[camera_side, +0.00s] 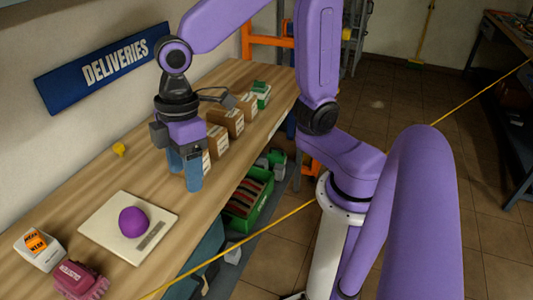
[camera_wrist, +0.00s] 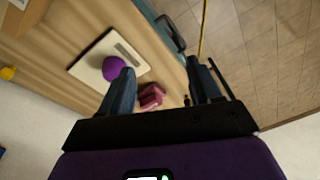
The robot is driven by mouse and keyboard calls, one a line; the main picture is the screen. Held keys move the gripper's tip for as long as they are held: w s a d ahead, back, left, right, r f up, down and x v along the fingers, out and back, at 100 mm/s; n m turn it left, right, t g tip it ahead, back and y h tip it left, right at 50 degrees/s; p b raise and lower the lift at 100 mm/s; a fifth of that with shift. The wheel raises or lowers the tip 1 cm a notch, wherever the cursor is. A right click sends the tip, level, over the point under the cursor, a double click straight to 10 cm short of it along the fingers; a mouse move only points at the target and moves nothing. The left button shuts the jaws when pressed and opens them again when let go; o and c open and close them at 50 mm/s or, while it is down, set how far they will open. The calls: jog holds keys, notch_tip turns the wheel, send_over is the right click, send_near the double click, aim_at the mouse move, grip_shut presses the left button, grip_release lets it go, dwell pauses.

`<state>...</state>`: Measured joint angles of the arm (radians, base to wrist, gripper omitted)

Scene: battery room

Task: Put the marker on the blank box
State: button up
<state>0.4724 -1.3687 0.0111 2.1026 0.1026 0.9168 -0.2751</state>
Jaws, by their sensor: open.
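My gripper (camera_side: 183,178) is open and empty, pointing down above the wooden bench near its front edge; its two blue fingers also show in the wrist view (camera_wrist: 160,68). Several brown boxes stand in a row just behind and to the right of it: one box (camera_side: 216,141) close to the fingers, a second box (camera_side: 231,121) and a third box (camera_side: 247,104) farther back. Another is partly hidden by the gripper. Pale patches show on their sides; I cannot tell which box is blank. I cannot make out a marker in either view.
A purple ball (camera_side: 133,222) rests on a white flat scale (camera_side: 100,236). A white box with an orange label (camera_side: 40,249) and a maroon object (camera_side: 80,281) lie at the near end. A yellow piece (camera_side: 119,149) lies by the wall. A green-and-white item (camera_side: 261,94) stands beyond the boxes.

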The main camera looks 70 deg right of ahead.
jog(key=s+d+f+h, duration=0.1)
jog(key=s+d+f, duration=0.1)
jog(key=s+d, duration=1)
jog(key=shift+s+d+f, duration=0.35)
jog(key=shift+s+f, duration=0.05)
